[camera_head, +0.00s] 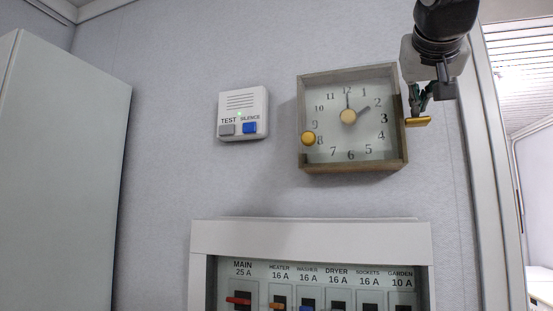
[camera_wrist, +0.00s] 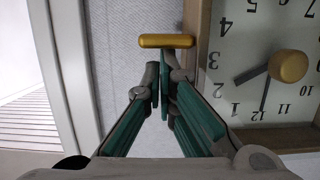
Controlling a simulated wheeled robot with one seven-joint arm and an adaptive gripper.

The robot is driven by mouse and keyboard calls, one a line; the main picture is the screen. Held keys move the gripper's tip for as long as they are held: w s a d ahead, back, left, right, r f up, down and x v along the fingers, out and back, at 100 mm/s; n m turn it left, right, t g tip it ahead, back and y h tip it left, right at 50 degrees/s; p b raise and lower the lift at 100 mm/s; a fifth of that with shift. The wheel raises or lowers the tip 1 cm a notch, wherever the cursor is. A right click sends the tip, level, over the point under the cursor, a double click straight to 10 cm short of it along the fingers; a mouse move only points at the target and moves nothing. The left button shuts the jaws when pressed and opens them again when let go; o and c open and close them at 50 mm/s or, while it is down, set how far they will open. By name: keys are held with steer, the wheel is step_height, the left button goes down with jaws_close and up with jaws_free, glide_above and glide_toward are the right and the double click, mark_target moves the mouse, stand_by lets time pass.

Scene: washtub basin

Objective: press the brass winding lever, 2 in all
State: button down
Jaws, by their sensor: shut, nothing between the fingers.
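The brass winding lever (camera_head: 417,122) sticks out from the right side of a square wood-framed wall clock (camera_head: 350,168). In the wrist view the lever (camera_wrist: 166,41) is a short gold bar just beyond my fingertips. My gripper (camera_head: 420,103) is shut and empty, just above the lever in the head view. In the wrist view my gripper (camera_wrist: 160,78) has its green fingers together, pointing at the lever. I cannot tell whether the tips touch it. The clock has a round brass knob at its centre and another at the lower left of its face.
A white alarm box (camera_head: 243,113) with a grey TEST and a blue SILENCE button is left of the clock. A breaker panel (camera_head: 310,232) is below. A tall pale cabinet (camera_head: 65,160) stands at the left. A door frame (camera_head: 497,170) is close on the right.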

steer(key=v, duration=1.2)
stand_by(0.7)
steer(key=a+f+n+g+y, duration=0.2)
steer(key=f+g, duration=0.1)
steer(key=f, duration=1.5)
steer(key=a+f+n+g+y, duration=0.1)
steer(key=a+f+g+y, duration=0.15)
steer(key=f, duration=1.55)
steer(key=s+a+f+g, duration=0.1)
steer(key=s+f, duration=0.2)
steer(key=f, duration=0.4)
steer(key=s+f+n+g+y, duration=0.1)
steer(key=s+f, duration=0.3)
steer(key=f, duration=0.4)
steer(key=shift+s+a+n+g, duration=0.2)
steer(key=shift+a+n+g, duration=0.1)
steer(key=shift+a+g, duration=0.15)
steer(key=shift+f+y, duration=0.15)
steer(key=shift+y, duration=0.1)
